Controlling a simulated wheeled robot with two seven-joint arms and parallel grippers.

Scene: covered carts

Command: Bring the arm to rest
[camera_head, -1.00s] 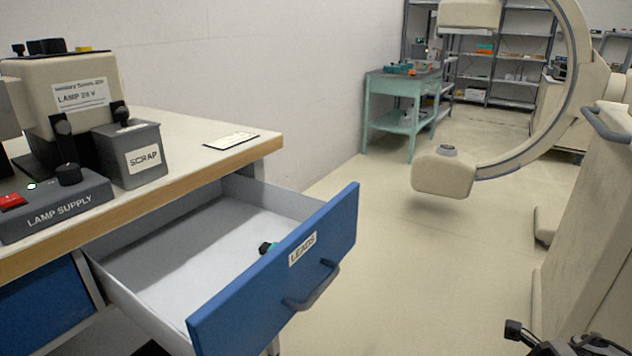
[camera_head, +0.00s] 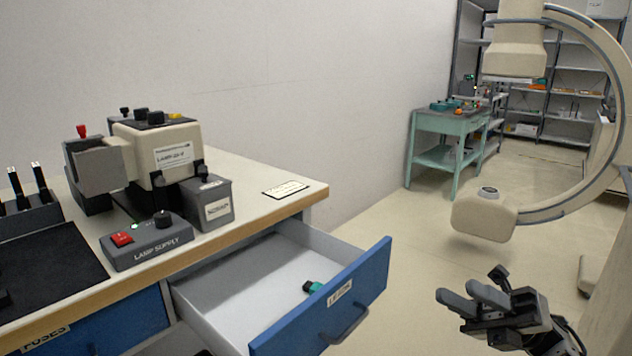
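My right gripper (camera_head: 456,289) shows at the lower right, in front of the open drawer's right end and above the floor. Its two grey fingers point left and stand apart with nothing visible between them. It is clear of the blue drawer front (camera_head: 325,305). My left gripper is out of view.
The open LEADS drawer (camera_head: 240,285) holds a small teal-and-black item (camera_head: 313,287). On the bench stand the lamp supply (camera_head: 147,241), a scrap bin (camera_head: 208,207) and a beige lamp unit (camera_head: 160,150). A C-shaped machine (camera_head: 485,214) stands at right; a green table (camera_head: 450,123) is behind.

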